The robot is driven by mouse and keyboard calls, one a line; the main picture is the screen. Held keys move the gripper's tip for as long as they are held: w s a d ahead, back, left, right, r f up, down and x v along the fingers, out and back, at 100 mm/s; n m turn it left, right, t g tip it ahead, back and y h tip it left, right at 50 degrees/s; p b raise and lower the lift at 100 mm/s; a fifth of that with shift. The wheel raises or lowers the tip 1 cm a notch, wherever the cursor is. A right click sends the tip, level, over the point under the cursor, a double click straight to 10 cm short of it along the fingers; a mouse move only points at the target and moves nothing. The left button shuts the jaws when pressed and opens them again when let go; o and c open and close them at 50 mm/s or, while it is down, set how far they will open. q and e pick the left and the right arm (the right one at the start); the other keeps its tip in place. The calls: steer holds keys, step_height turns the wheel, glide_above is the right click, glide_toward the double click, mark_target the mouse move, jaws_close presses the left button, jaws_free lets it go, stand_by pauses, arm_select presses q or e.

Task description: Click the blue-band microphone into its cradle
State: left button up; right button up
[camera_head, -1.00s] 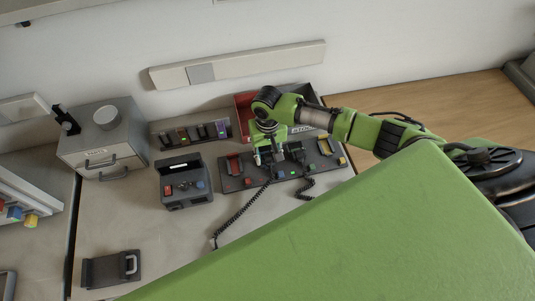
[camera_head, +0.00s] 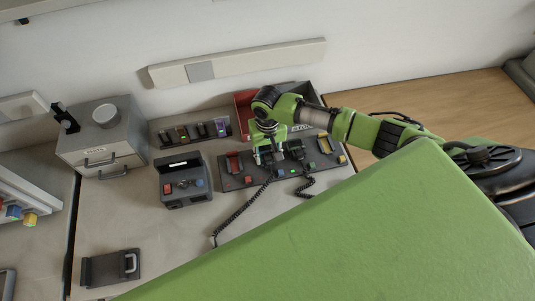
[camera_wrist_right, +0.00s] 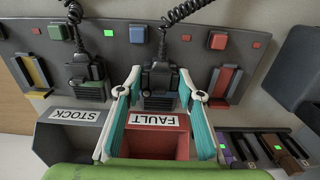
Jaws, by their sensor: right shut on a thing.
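A dark microphone (camera_wrist_right: 158,80) with a coiled cord is between the teal-padded fingers of my right gripper (camera_wrist_right: 160,88) in the wrist view. The gripper is shut on it. It is at the dark panel (camera_wrist_right: 112,45), near the blue button (camera_wrist_right: 138,33). In the head view my right gripper (camera_head: 268,156) is over the panel (camera_head: 232,184), hiding most of the microphone. My left gripper is not in view.
A second corded microphone (camera_wrist_right: 87,80) sits beside it on the panel. Bins labelled STOCK (camera_wrist_right: 72,116) and FAULT (camera_wrist_right: 152,144) stand close by. A grey radio unit (camera_head: 184,183) is left of the panel. The front of the table is clear except for a black stand (camera_head: 110,268).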

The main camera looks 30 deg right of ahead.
steer(key=shift+f+b, duration=0.35)
steer(key=shift+f, duration=0.45)
steer(key=o, duration=1.1)
steer(key=shift+r, duration=0.1)
step_height(320, 180, up, 12)
steer(key=shift+f, duration=0.1)
